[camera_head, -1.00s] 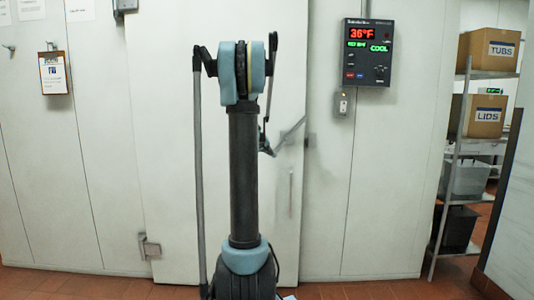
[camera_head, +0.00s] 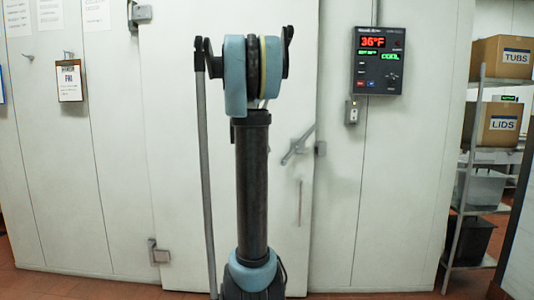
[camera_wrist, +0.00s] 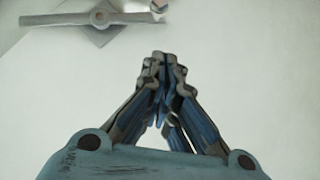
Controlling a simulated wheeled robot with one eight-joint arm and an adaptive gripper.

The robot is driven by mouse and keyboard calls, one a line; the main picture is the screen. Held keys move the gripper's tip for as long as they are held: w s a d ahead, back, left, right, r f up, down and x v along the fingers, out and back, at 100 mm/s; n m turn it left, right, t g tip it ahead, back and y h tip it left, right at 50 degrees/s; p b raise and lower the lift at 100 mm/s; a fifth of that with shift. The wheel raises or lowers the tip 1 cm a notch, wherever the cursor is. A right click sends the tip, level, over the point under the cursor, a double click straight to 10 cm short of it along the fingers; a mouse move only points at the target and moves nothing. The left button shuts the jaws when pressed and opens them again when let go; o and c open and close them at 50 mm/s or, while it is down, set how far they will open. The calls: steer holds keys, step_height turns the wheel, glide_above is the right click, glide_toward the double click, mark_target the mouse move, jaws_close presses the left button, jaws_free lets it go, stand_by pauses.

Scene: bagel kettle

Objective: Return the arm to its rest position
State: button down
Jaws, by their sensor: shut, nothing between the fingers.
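My arm (camera_head: 252,170) stands up in the middle of the head view, with its blue-padded joint at the top. My gripper (camera_wrist: 163,62) shows in the wrist view, its fingertips together and nothing between them. It faces a plain pale surface. In the head view my gripper cannot be made out; it is hidden behind my arm or out of frame.
A large pale door (camera_head: 185,130) with a grey latch handle (camera_head: 297,146) stands behind my arm. The handle also shows at the wrist view's top left (camera_wrist: 75,19). A control panel (camera_head: 379,60) reads 36°F. A shelf rack (camera_head: 478,157) with boxes stands at the right.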

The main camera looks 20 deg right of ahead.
steer(key=shift+s+a+r, duration=0.2)
steer(key=shift+s+a, duration=0.05)
steer(key=shift+a, duration=0.05)
stand_by(0.4)
steer(key=s+a+f+g+y, duration=0.2)
steer(key=s+a+f, duration=0.7)
steer(key=s, duration=0.5)
steer(key=s+a+f+g+y, duration=0.2)
steer(key=s+a+f+y, duration=0.2)
steer(key=s+a+f, duration=0.5)
steer(key=s+a+f+n+g+y, duration=0.1)
steer(key=s+a+f, duration=0.8)
steer(key=s, duration=1.1)
steer(key=shift+s+f+g+y, duration=0.45)
steer(key=shift+g+y, duration=0.25)
steer(key=shift+y, duration=0.4)
steer(key=shift+w, duration=0.1)
steer(key=shift+w+f, duration=0.25)
steer(key=shift+w, duration=0.2)
